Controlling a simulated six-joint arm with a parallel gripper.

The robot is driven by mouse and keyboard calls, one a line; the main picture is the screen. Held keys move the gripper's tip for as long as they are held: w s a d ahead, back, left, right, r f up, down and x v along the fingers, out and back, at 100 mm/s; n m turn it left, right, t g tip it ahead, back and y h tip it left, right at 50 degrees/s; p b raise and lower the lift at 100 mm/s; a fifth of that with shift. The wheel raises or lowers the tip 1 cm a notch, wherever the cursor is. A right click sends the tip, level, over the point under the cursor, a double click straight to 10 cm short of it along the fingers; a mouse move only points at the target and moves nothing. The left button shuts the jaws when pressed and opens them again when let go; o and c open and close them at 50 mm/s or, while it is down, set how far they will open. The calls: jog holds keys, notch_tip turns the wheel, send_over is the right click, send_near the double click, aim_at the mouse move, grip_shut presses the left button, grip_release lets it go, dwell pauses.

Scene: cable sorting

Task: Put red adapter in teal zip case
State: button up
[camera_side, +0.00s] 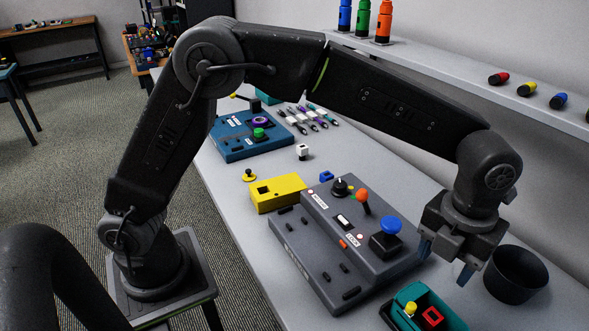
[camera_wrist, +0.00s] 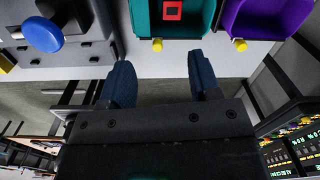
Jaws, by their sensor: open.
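The red adapter (camera_side: 433,317), a small square frame shape, lies inside the teal zip case (camera_side: 391,309) at the bottom edge of the side view. In the wrist view the red adapter (camera_wrist: 172,11) also shows within the walls of the teal case (camera_wrist: 143,22), which has a yellow pull at its rim. My gripper (camera_side: 446,262) is open and empty, above the table just behind the teal case. Its two blue fingers (camera_wrist: 160,66) show apart in the wrist view, with nothing between them.
A purple case (camera_wrist: 268,24) stands beside the teal one. A dark round cup (camera_side: 515,276) stands right of my gripper. A grey control box (camera_side: 330,240) with a blue knob (camera_side: 390,226) lies to the left, near the yellow box (camera_side: 279,193).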

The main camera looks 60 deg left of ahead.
jog(key=s+a+r+n+t, duration=0.1)
jog(key=s+a+r+n, duration=0.2)
jog(key=a+r+n, duration=0.35)
jog(key=s+a+r+n+t, duration=0.1)
jog(key=s+a+r+n, duration=0.25)
jog(key=a+n, duration=0.65)
jog(key=s+a+f+n+t, duration=0.2)
jog(key=s+a+n, duration=0.7)
jog(key=n, duration=0.8)
jog(key=s+t, duration=0.1)
jog(key=s, duration=0.2)
jog(key=shift+a+f, duration=0.15)
jog(key=shift+f, duration=0.05)
jog(key=shift+n, duration=0.25)
jog(key=shift+c, duration=0.4)
